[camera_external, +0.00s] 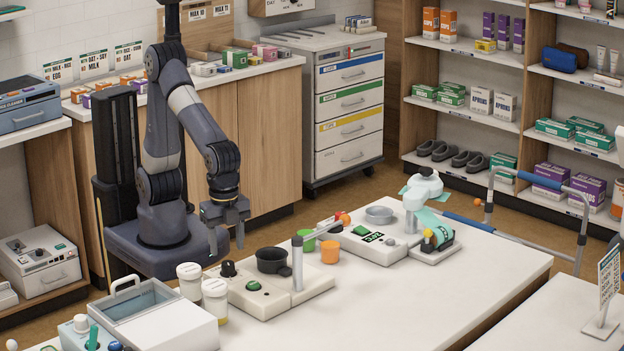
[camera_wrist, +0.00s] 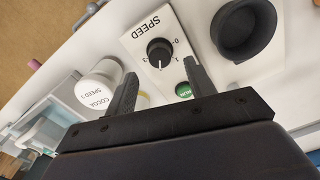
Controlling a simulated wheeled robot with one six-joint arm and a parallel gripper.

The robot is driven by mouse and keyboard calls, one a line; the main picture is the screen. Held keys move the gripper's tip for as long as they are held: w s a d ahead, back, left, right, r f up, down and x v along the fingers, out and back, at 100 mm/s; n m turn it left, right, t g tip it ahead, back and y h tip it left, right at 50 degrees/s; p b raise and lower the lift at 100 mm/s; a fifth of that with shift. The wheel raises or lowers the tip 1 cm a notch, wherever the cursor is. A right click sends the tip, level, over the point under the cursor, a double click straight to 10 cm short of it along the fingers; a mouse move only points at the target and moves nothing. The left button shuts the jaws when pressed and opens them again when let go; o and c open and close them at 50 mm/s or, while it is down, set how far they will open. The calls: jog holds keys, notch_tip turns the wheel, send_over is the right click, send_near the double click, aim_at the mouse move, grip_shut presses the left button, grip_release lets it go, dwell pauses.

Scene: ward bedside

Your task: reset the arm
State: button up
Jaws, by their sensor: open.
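My arm stands behind the white table (camera_external: 400,300), bent over with its wrist pointing down. My gripper (camera_external: 232,243) hangs near the table's back edge, above and behind the white device with a black knob. In the wrist view my gripper (camera_wrist: 162,88) is open, with nothing between its two fingers. Beyond the fingers are the speed panel with its black knob (camera_wrist: 159,52), a green button (camera_wrist: 184,91) and a black cup (camera_wrist: 243,30). In the external view the same black cup (camera_external: 272,261) sits on the device.
Two white lidded jars (camera_external: 215,301) stand left of the device, beside an open-topped box (camera_external: 150,308). Green (camera_external: 306,241) and orange (camera_external: 330,251) cups stand to the right, near a scale-like device (camera_external: 372,238). The table's front right is clear.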

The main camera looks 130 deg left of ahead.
aim_at(228, 262)
notch_tip(228, 262, up, 6)
notch_tip(228, 262, down, 10)
jog(key=shift+f, duration=0.15)
jog(key=shift+f+n, duration=0.1)
jog(key=shift+n, duration=0.2)
jog(key=n, duration=1)
jog(key=shift+n, duration=0.4)
jog(key=n+b, duration=0.1)
jog(key=n, duration=1)
jog(key=shift+n, duration=0.3)
dwell(1.4)
